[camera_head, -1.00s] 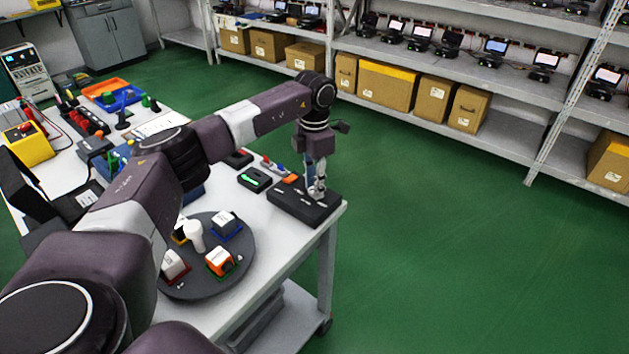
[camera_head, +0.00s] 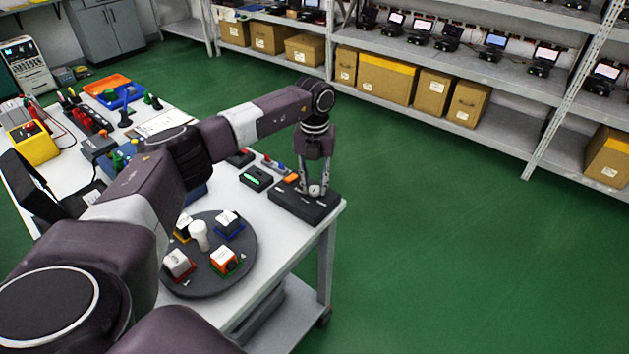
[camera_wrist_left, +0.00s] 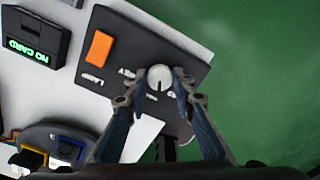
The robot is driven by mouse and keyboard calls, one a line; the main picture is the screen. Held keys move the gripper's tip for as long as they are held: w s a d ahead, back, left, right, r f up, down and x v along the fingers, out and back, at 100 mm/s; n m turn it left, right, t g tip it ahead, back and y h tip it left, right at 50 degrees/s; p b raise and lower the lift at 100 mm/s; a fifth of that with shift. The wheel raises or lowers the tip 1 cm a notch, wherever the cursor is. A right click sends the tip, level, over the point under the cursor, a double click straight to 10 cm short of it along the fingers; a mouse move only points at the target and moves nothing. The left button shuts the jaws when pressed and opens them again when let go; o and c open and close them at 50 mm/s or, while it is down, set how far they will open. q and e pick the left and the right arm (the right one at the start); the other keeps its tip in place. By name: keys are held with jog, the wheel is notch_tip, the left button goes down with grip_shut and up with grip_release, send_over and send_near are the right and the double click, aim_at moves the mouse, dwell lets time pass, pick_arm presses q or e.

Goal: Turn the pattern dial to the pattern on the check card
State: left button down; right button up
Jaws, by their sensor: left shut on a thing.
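The pattern dial (camera_wrist_left: 160,76) is a pale round knob with a dark pointer mark, on a black control box (camera_head: 290,207) at the table's right corner. In the wrist view its mark points toward the lower edge. My left gripper (camera_head: 314,190) points down over the box, its two fingers on either side of the dial and shut on it. The fingers also show in the wrist view (camera_wrist_left: 161,85). White lettering around the dial is partly hidden and hard to read. I cannot pick out the check card for certain. My right gripper is not in view.
An orange switch (camera_wrist_left: 99,47) sits on the box beside the dial. A black reader (camera_head: 256,179) shows green "NO CARD" text (camera_wrist_left: 28,50). A dark round turntable (camera_head: 240,262) holds several coloured blocks and a white post. Open green floor lies right of the table.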

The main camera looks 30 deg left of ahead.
pick_arm(q)
jog(key=n+p, duration=0.1)
jog(key=n, duration=0.3)
jog(key=shift+p, duration=0.3)
jog(key=shift+n+p, duration=0.5)
jog(key=shift+n, duration=1.1)
jog(key=c, duration=1.6)
grip_release()
